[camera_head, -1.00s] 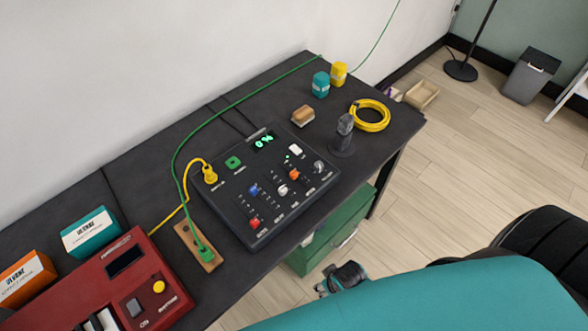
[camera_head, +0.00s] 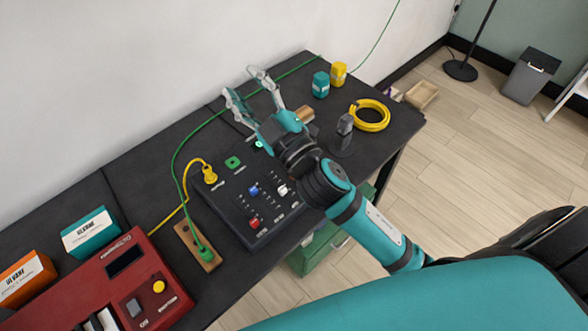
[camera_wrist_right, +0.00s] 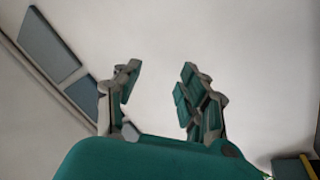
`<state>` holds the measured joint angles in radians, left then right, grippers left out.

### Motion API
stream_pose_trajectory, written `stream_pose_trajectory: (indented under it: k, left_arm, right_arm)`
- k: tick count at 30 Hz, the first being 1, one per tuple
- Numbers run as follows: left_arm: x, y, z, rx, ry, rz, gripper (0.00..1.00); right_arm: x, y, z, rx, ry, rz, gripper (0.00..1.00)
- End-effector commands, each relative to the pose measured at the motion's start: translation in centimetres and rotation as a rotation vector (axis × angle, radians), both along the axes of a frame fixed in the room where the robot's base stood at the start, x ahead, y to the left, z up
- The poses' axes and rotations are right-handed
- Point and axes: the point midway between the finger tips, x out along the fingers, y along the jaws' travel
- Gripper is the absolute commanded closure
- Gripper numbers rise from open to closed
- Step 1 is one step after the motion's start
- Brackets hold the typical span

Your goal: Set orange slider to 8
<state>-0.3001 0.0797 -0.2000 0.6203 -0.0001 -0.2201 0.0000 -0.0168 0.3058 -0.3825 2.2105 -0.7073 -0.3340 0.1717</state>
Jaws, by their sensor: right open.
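The black control panel (camera_head: 232,208) lies on the dark bench, with a red slider knob (camera_head: 254,223), a blue knob (camera_head: 253,190) and a white knob (camera_head: 282,190) showing. The orange slider is hidden in the head view behind my right arm, as is most of the green display. My right gripper (camera_head: 252,80) is open and empty, raised over the far side of the panel with its fingers toward the wall. In the right wrist view its fingers (camera_wrist_right: 156,85) stand apart before a pale wall. My left gripper is not in view.
A red device (camera_head: 130,285) and two boxes are at the left. A yellow plug (camera_head: 209,174), green cable and wooden strip (camera_head: 197,246) lie beside the panel. A dark upright handle (camera_head: 344,127), yellow cable coil (camera_head: 370,115) and two small jars are at the right.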

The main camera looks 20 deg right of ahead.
Motion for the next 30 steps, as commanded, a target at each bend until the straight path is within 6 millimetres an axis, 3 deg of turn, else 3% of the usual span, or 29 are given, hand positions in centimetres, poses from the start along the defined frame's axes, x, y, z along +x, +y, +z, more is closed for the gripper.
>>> stream_pose_trajectory:
  k: [1, 3, 6, 9, 13, 17, 18, 21, 24, 27, 30]
  left_arm:
    - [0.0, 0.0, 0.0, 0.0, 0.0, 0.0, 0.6]
    - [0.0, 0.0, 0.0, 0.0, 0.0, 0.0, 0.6]
    - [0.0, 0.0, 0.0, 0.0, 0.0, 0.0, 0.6]
    - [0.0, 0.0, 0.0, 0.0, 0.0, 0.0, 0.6]
    - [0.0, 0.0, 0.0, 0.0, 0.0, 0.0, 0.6]
    - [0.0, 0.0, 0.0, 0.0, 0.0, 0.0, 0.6]
    - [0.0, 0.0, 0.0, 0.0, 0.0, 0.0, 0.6]
    - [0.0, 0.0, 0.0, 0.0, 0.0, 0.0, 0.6]
    - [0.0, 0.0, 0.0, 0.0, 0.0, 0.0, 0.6]
    - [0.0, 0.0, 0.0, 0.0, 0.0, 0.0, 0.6]
    - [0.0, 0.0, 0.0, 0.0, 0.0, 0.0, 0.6]
  right_arm:
    - [-0.1, 2.5, 2.6, -0.085, -0.138, 0.088, 0.58]
    - [-1.2, 6.3, 5.2, -0.218, -0.317, 0.227, 0.58]
    - [-3.6, 11.4, 6.1, -0.439, -0.529, 0.44, 0.58]
    - [-5.9, 15.1, 4.0, -0.695, -0.68, 0.663, 0.58]
    - [-7.2, 16.3, -1.8, -1.078, -0.76, 0.956, 0.58]
    - [-6.0, 12.4, -8.3, -1.494, -0.676, 1.225, 0.58]
    - [-5.2, 10.3, -9.9, -1.62, -0.615, 1.298, 0.58]
    - [-3.1, 4.0, -12.3, -1.896, -0.405, 1.44, 0.58]
    - [-1.6, -1.9, -12.6, -2.089, -0.168, 1.525, 0.58]
    - [-0.8, -6.1, -12.1, -2.197, 0.021, 1.566, 0.58]
    - [-0.6, -8.2, -11.6, -2.245, 0.126, 1.584, 0.58]
